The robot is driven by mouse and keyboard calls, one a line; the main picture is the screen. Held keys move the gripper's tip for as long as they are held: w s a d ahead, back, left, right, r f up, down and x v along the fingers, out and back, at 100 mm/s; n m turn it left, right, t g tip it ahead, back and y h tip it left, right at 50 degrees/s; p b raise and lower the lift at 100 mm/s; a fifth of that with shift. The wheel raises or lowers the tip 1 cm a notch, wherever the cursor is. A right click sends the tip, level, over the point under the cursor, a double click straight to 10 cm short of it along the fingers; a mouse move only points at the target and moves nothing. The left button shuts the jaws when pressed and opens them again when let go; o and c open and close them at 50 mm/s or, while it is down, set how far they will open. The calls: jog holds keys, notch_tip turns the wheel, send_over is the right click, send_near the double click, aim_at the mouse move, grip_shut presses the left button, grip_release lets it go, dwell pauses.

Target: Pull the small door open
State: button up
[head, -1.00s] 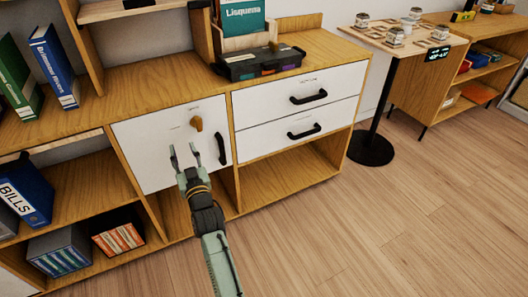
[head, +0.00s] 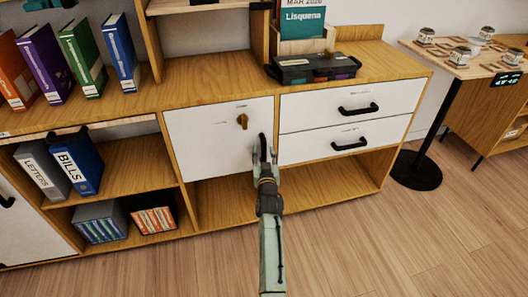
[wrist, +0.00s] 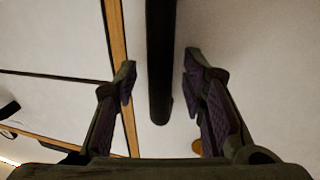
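The small white door (head: 218,137) is closed flush in the wooden cabinet, with a brass-coloured knob or key (head: 242,121) near its upper right. Its black vertical handle (head: 262,147) is at the right edge. My gripper (head: 263,158) is at the lower part of this handle. In the wrist view the handle (wrist: 160,60) stands between the two open fingers of my gripper (wrist: 157,85), with a gap on both sides. The door face (wrist: 240,60) lies beyond the fingers. The lower part of the handle is partly hidden by my gripper in the head view.
Two white drawers (head: 350,105) with black handles are right of the door. A black case (head: 313,68) lies on the cabinet top. Binders stand on the shelves at left. A small table (head: 470,62) with jars stands at right. The floor (head: 370,240) in front is clear.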

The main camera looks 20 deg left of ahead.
jog(key=shift+w+a, duration=0.2)
jog(key=shift+w, duration=0.2)
jog(key=shift+c, duration=0.2)
grip_shut()
dwell(0.5)
